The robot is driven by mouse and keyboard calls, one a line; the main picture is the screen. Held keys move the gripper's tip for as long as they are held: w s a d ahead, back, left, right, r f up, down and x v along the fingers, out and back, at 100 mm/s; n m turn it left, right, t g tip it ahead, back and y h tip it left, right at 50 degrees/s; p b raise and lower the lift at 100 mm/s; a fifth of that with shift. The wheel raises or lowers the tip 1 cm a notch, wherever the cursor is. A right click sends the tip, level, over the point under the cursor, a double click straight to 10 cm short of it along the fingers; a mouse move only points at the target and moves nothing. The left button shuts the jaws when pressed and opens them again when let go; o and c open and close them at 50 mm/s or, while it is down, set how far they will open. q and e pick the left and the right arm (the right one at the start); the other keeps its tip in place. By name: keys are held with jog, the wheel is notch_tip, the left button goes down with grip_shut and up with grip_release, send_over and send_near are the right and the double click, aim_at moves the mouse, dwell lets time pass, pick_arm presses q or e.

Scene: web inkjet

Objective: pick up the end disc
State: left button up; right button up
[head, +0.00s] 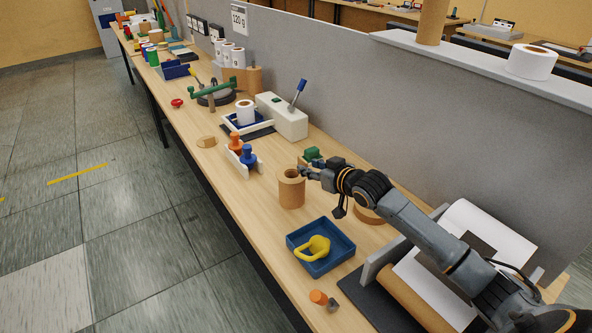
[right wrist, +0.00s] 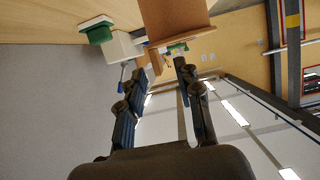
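My right gripper (head: 308,172) is beside the upper rim of an upright brown cardboard core (head: 291,192) on the bench. In the right wrist view its two fingers (right wrist: 167,72) are spread apart with nothing held between them. A brown cardboard surface (right wrist: 178,20), seemingly the core, is just beyond the fingertips; I cannot tell whether they touch. A small flat tan disc (head: 206,142), possibly the end disc, lies farther along the bench near its front edge, well away from the gripper. Another low brown round piece (head: 368,214) is partly hidden behind my right arm. My left gripper is not in view.
A blue tray (head: 337,262) with a yellow tool stands in front of the core. An orange-capped item (head: 318,297) is near the bench edge. A white rack (head: 240,164) holds orange and blue pieces. A green block (head: 313,153) is behind the gripper. A grey partition (head: 400,120) runs along the back.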

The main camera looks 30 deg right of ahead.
aim_at(307, 164)
jog(key=shift+w, duration=0.45)
jog(key=x, duration=0.4)
jog(key=shift+w+d+p, duration=0.1)
jog(key=shift+w+p, duration=0.1)
jog(key=shift+p, duration=0.2)
grip_shut()
